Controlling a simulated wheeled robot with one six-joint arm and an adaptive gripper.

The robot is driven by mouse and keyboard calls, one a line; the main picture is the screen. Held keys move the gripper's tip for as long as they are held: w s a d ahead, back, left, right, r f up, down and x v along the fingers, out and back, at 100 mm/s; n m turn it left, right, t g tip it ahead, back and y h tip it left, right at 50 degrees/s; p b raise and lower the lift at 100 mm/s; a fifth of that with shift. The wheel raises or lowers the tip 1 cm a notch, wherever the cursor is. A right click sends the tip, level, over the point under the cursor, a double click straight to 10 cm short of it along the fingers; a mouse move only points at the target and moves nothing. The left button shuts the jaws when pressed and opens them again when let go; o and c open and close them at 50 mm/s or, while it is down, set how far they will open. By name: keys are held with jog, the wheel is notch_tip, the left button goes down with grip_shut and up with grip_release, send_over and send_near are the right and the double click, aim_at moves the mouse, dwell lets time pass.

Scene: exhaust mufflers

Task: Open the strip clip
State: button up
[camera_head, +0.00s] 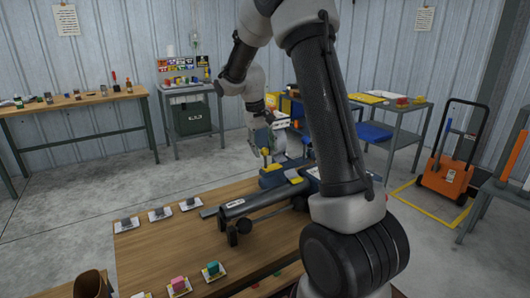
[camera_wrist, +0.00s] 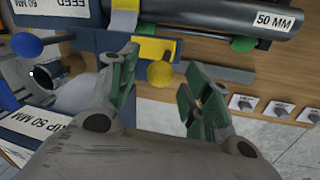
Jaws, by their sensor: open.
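My gripper (camera_wrist: 162,82) is open, with its green-padded fingers on either side of a yellow ball knob (camera_wrist: 160,74). The knob joins a yellow plate (camera_wrist: 155,49) on a dark blue block beside a dark tube (camera_wrist: 225,12) labelled "50 MM". I cannot tell whether the fingers touch the knob. A blue knob (camera_wrist: 27,44) is at left and a green knob (camera_wrist: 243,44) at right. A partly cut-off label (camera_wrist: 35,122) ends in "IP 50 MM". Which part is the strip clip is not marked clearly. In the head view my gripper (camera_head: 272,138) is above the blue fixture (camera_head: 272,178), partly hidden.
The wooden table (camera_head: 140,245) carries a dark muffler tube (camera_head: 250,205) and several small blocks on white cards (camera_head: 160,214). Other benches stand along the wall. An orange cart (camera_head: 447,178) is at right. Open floor lies left of the table.

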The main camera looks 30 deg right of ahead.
jog(key=shift+d+f, duration=0.25)
jog(key=shift+f, duration=1)
jog(key=shift+c, duration=0.2)
grip_shut()
